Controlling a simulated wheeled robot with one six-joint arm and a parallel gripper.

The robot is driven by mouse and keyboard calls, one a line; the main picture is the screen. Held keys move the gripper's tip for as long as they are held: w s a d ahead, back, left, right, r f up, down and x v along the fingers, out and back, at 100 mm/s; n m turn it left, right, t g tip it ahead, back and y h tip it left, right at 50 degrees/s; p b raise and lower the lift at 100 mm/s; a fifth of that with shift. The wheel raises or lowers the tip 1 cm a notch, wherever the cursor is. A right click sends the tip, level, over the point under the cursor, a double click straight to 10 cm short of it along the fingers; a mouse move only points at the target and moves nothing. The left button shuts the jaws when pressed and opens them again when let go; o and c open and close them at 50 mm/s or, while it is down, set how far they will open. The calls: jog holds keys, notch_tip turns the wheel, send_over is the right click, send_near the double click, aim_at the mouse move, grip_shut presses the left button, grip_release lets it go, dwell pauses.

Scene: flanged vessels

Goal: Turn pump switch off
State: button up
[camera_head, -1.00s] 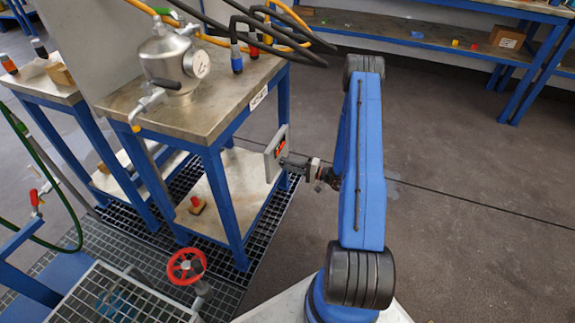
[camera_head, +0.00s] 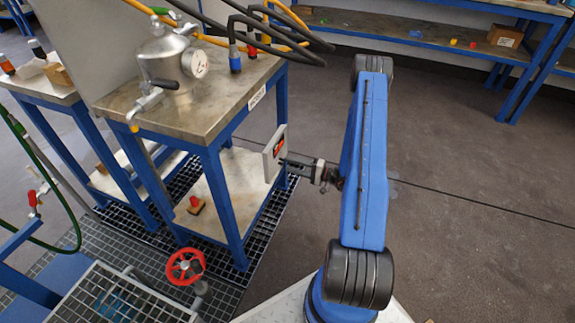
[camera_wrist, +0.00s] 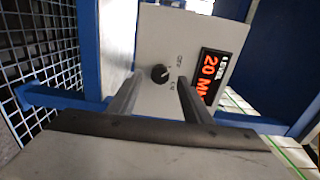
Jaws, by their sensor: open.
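The pump switch is a round black knob (camera_wrist: 160,73) on a light grey panel (camera_wrist: 165,30), with OFF and ON lettering beside it. A small pale mark shows on the knob, but I cannot tell its exact setting. A display with orange figures (camera_wrist: 209,75) sits to its right. In the head view the panel (camera_head: 270,158) is fixed at the side of the blue-legged table. My gripper (camera_wrist: 159,82) is open, its two fingers on either side of the knob in the wrist view. In the head view my gripper (camera_head: 291,163) stands close in front of the panel; contact is not clear.
The steel-topped table (camera_head: 215,115) carries a metal vessel with a gauge (camera_head: 175,65) and several hoses above. A red handwheel valve (camera_head: 185,266) stands at the front over grating. The floor (camera_head: 470,190) to the right is clear.

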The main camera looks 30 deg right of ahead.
jog(key=v, duration=1.4)
jog(key=shift+s+d, duration=0.15)
jog(key=shift+s, duration=0.05)
jog(key=s+a+r+n+g+y, duration=0.15)
jog(key=a+r+n+g, duration=0.25)
jog(key=a+r+g, duration=0.55)
jog(key=s+a+r+n+g+h, duration=0.15)
jog(key=a+r+n+g, duration=0.25)
jog(key=a+r, duration=1.05)
jog(key=s+a+r+n+t+h, duration=0.1)
jog(key=s+r+h, duration=0.4)
jog(key=s+r, duration=0.5)
jog(key=s+a+r+n+t+h, duration=0.1)
jog(key=s+a+r+t+h, duration=0.2)
jog(key=s+r+h, duration=0.3)
jog(key=shift+s+a+r, duration=0.5)
jog(key=shift+s+r, duration=1.65)
jog(key=shift+s, duration=1.3)
